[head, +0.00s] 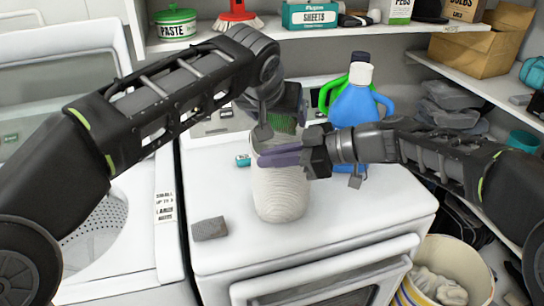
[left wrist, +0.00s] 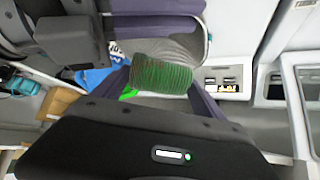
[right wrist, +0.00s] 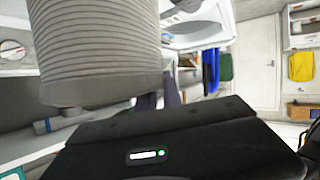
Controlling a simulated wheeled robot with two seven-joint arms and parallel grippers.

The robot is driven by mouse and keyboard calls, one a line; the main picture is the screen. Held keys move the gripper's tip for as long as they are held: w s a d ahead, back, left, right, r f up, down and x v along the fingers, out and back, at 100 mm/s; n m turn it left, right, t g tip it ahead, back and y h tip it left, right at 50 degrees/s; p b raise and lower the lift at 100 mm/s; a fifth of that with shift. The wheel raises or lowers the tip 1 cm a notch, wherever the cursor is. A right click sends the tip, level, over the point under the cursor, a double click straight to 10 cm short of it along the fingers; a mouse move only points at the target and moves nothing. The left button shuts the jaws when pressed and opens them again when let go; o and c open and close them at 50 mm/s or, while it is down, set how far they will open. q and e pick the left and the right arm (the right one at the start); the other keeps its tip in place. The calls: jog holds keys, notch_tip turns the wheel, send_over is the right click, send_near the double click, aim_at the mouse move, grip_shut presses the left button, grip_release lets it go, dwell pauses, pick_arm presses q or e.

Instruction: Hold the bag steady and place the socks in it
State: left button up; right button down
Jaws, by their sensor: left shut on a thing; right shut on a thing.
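The bag (head: 280,195) is a tall, cream, ribbed sack standing upright on the white machine's top. It fills the upper left of the right wrist view (right wrist: 95,55). My right gripper (head: 280,156) comes in from the right, with its purple fingers shut on the bag's upper part. The socks (head: 284,123) are a green ribbed bundle directly above the bag's mouth, also seen in the left wrist view (left wrist: 160,78). My left gripper (head: 282,112) is shut on the socks from above. My arms hide the bag's rim, so I cannot tell whether the socks are inside it.
A blue bottle (head: 353,115) and a green bottle (head: 335,90) stand behind my right gripper. A grey block (head: 210,229) lies left of the bag. A striped bin (head: 455,262) stands at the lower right. An open washer (head: 95,235) is at the left. The machine's front right top is clear.

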jog(key=shift+f, duration=0.1)
pick_arm(q)
notch_tip(320, 180, down, 8)
jog(key=shift+s+r, duration=0.2)
dwell(0.6)
jog(key=o, duration=1.2)
pick_arm(e)
jog(key=shift+r, duration=0.25)
pick_arm(q)
jog(key=shift+o, duration=0.5)
jog(key=shift+s+r, duration=0.15)
jog(key=shift+r, duration=0.1)
jog(key=w+r+v, duration=0.1)
jog(key=v, duration=1.1)
jog(key=shift+s+r, duration=0.15)
jog(key=shift+s, duration=0.1)
pick_arm(e)
jog(key=shift+f, duration=0.2)
pick_arm(q)
jog(key=shift+w+d, duration=0.1)
pick_arm(e)
jog(key=shift+s+a, duration=0.1)
